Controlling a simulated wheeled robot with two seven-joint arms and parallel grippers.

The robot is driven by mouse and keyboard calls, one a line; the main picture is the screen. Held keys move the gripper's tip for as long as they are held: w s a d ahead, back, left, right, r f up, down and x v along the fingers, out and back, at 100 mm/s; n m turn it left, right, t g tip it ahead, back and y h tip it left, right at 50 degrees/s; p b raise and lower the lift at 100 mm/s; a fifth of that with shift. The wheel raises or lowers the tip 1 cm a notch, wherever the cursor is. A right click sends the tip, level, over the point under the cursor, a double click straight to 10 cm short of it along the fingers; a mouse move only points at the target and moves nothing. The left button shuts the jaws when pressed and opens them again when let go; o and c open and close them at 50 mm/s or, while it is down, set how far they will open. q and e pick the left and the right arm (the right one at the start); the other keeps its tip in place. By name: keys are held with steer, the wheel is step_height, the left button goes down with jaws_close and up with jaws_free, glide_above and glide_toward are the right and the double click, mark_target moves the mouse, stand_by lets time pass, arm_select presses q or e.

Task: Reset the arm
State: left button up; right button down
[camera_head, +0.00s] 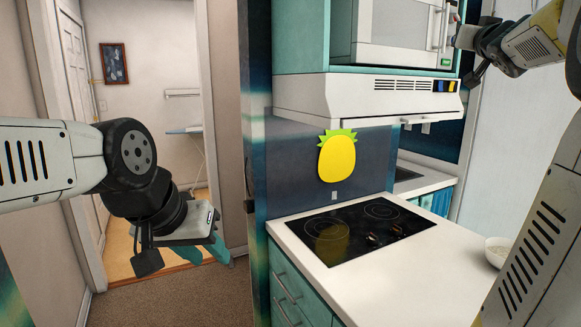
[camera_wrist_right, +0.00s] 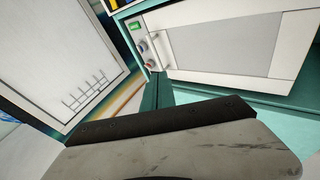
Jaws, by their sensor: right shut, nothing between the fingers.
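My left arm comes in from the left in the head view. Its gripper (camera_head: 208,250) has teal fingers pointing down, above the carpet and left of the counter; their gap is unclear. My right arm comes in from the right and is raised at the upper right, by the microwave (camera_head: 400,28). In the right wrist view, my right gripper's teal fingers (camera_wrist_right: 157,92) are together with nothing between them. They show in front of the white microwave (camera_wrist_right: 225,45), with its knobs just beyond the fingertips. I cannot tell whether they touch it.
The white counter (camera_head: 400,270) has a black cooktop (camera_head: 350,228) and a pale bowl (camera_head: 497,252) at right. A range hood (camera_head: 370,98) hangs above. A yellow pineapple shape (camera_head: 337,158) is on the backsplash. A doorway opens behind my left arm.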

steer(key=s+a+f+n+g+y, duration=0.1)
steer(key=s+a+f+g, duration=0.3)
steer(key=s+a+f, duration=0.5)
steer(key=s+a+f+n+g+y, duration=0.2)
steer(key=s+a+f+g, duration=0.3)
steer(key=f, duration=1.2)
steer(key=s+a+f+n+g+y, duration=0.1)
steer(key=s+a+f+g+y, duration=0.2)
steer(key=s+a+f, duration=1)
steer(key=shift+s+a+n+g+y, duration=0.35)
steer(key=shift+s+g, duration=0.25)
steer(key=shift+g, duration=0.2)
steer(key=shift+r, duration=0.1)
